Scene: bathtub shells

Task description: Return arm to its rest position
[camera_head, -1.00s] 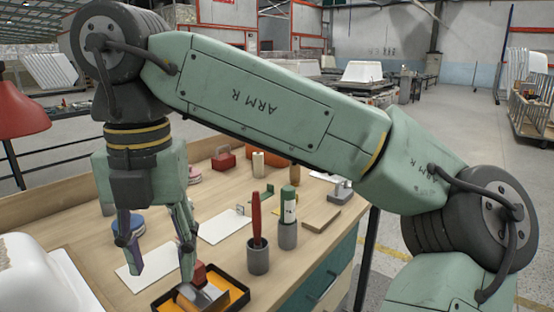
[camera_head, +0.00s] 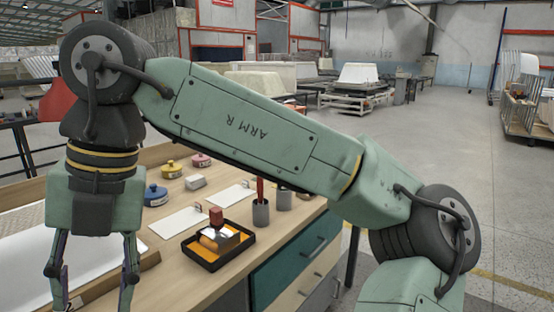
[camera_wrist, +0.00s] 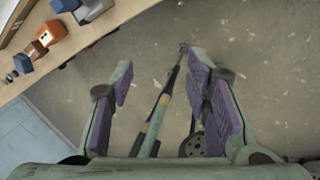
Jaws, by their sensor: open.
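My green arm spans the head view, and my gripper (camera_head: 93,282) hangs down at the lower left with its two fingers apart. In the wrist view my gripper (camera_wrist: 160,88) is open, with purple pads and nothing between them. The tray has an orange inside and holds a metal piece with a red-brown part.
The wooden workbench (camera_head: 178,275) carries blue, yellow and pink containers, white sheets (camera_head: 178,222) and dark cups (camera_head: 261,212). A white shell (camera_head: 25,232) is at the left, partly hidden by my arm. A red lamp (camera_head: 55,104) stands behind. Open floor (camera_head: 450,130) lies to the right.

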